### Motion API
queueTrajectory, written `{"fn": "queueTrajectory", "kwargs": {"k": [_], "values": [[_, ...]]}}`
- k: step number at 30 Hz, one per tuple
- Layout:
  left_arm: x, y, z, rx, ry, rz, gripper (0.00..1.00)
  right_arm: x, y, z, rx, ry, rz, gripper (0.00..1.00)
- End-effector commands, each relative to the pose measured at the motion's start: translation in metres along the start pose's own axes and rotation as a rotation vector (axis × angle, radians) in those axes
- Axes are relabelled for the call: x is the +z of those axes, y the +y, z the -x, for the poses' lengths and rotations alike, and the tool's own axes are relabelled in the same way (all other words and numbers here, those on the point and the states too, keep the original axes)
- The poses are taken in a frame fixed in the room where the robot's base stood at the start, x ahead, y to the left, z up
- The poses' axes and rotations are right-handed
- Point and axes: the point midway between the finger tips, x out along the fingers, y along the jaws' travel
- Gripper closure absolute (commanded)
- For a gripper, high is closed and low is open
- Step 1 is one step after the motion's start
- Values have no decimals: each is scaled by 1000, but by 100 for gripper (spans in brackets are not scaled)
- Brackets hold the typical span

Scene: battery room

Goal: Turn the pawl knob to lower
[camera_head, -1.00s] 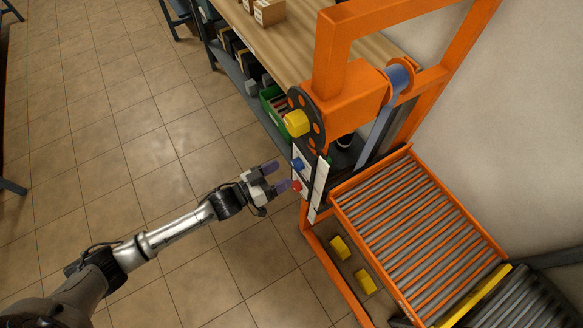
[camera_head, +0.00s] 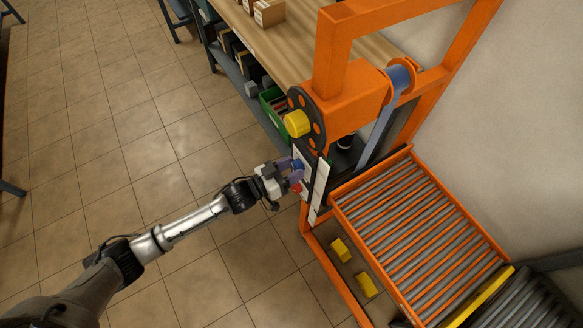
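A blue knob (camera_head: 297,164) and a red knob (camera_head: 297,187) sit on the white panel (camera_head: 319,186) on the side of the orange lift frame. Which of them is the pawl knob is not labelled legibly. My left gripper (camera_head: 293,171) comes in from the left with its purple fingers apart, close to the panel at the blue knob. The fingers partly hide both knobs. Whether they touch the blue knob I cannot tell. My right gripper is not in view.
Above the panel are a black wheel with a yellow handle (camera_head: 296,123) and an orange winch housing (camera_head: 345,97). A roller platform (camera_head: 415,226) lies at right, with yellow blocks (camera_head: 341,249) below it. A wooden bench (camera_head: 300,40) stands behind.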

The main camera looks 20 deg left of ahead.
Motion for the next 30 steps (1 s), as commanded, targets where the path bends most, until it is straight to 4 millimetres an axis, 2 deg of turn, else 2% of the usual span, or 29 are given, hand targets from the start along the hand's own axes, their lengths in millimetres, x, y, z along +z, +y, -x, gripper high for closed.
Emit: {"fn": "queueTrajectory", "kwargs": {"k": [1,9,20,30], "values": [[0,0,0,0,0,0,57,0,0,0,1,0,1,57],[0,0,0,0,0,0,82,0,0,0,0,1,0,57],[-2,1,0,-1,0,-83,82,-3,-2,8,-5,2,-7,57],[-3,0,0,-1,1,-371,82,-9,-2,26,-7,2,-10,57]]}}
